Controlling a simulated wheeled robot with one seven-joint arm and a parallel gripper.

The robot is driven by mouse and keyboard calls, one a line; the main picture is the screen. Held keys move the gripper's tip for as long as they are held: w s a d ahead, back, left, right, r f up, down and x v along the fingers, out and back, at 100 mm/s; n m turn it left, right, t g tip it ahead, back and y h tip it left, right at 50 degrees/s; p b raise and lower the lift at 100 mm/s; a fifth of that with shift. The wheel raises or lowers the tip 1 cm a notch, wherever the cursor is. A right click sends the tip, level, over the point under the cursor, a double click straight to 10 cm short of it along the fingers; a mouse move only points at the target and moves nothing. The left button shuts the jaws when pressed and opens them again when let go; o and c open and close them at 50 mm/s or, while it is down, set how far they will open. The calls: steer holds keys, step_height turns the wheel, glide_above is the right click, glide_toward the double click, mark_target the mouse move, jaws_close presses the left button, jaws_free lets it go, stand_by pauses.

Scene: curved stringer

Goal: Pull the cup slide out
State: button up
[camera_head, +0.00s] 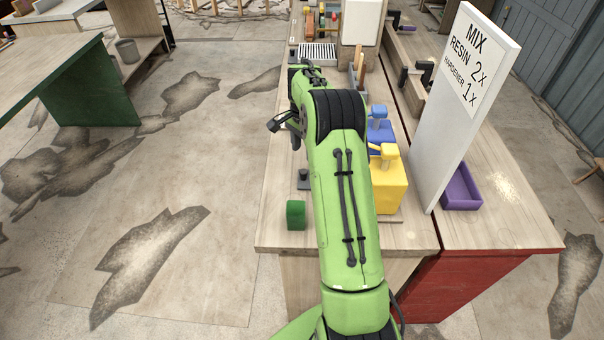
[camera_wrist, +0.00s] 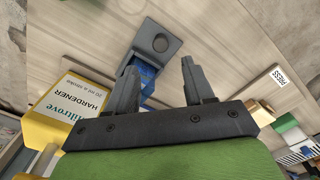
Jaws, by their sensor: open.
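What looks like the same plate shows in the head view (camera_head: 304,180), left of my arm near the bench's left edge. My gripper (camera_wrist: 159,64) is open and empty, with its two dark fingers apart and pointing towards the plate. In the head view my green arm hides much of the gripper. A blue part (camera_wrist: 147,77) shows partly behind the left finger.
A yellow hardener container (camera_head: 388,187) and a blue pump container (camera_head: 380,135) stand right of my arm. A green block (camera_head: 296,214) sits at the bench's front left. A white sign board (camera_head: 450,120) and purple tray (camera_head: 461,188) are further right. Floor left is clear.

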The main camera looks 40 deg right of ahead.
mark_target(303, 171)
step_height(303, 171, down, 10)
steer(key=shift+f+b, duration=0.1)
steer(key=shift+b, duration=0.45)
jaws_close()
